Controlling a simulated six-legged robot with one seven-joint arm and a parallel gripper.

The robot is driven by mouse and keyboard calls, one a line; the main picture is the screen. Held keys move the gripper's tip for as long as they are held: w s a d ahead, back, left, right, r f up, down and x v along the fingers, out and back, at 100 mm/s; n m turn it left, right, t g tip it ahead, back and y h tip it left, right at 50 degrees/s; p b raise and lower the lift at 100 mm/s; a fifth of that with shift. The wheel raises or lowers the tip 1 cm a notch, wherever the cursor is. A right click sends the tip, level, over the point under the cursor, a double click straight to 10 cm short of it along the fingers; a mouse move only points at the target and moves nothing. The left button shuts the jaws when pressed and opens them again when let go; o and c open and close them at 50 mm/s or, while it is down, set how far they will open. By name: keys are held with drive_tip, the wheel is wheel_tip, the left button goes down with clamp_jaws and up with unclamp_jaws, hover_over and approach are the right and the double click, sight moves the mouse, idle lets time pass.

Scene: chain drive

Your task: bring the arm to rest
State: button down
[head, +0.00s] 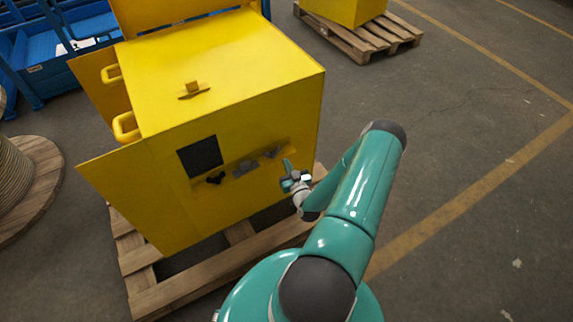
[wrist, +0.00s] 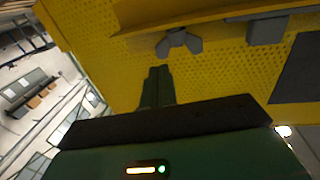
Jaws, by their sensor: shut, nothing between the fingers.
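My gripper (head: 288,165) is in front of the yellow cabinet (head: 235,75), near the right part of its front face. In the wrist view my gripper (wrist: 158,72) has its two green fingers together, with nothing between them. The fingertips point towards a grey wing-shaped part (wrist: 178,43) on the yellow perforated face. A gap seems to show between them, but the exact distance is hard to tell. My arm is folded, with its elbow raised to the right of the cabinet.
The cabinet stands on a wooden pallet (head: 222,271), with side doors (head: 118,195) swung open at left. Its front has a dark square panel (head: 200,156) and a ledge with small dark parts. A cable reel (head: 38,175) is at left. Open floor lies at right.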

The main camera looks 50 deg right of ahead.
drive_tip(key=d+v, duration=0.1)
drive_tip(key=v, duration=0.7)
drive_tip(key=shift+s, duration=0.55)
drive_tip(key=shift+f, duration=0.1)
